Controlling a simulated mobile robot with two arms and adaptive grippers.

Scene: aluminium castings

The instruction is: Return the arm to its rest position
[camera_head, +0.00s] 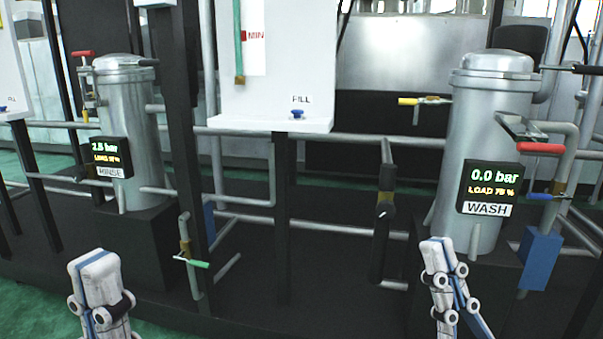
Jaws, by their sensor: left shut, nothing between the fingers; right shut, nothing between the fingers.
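My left gripper (95,262) shows at the bottom left, pointing up, with its white and blue fingers shut and empty. My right gripper (438,250) shows at the bottom right, in front of the wash vessel's black base, also shut and empty. Both grippers appear apart from the equipment. Most of both arms is outside the picture.
A silver rinse vessel (135,100) with a display (111,157) stands at left. A silver wash vessel (490,110) reading 0.0 bar stands at right. Red (541,148), yellow (408,101), blue (540,197) and green (197,263) valve handles stick out from the pipes.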

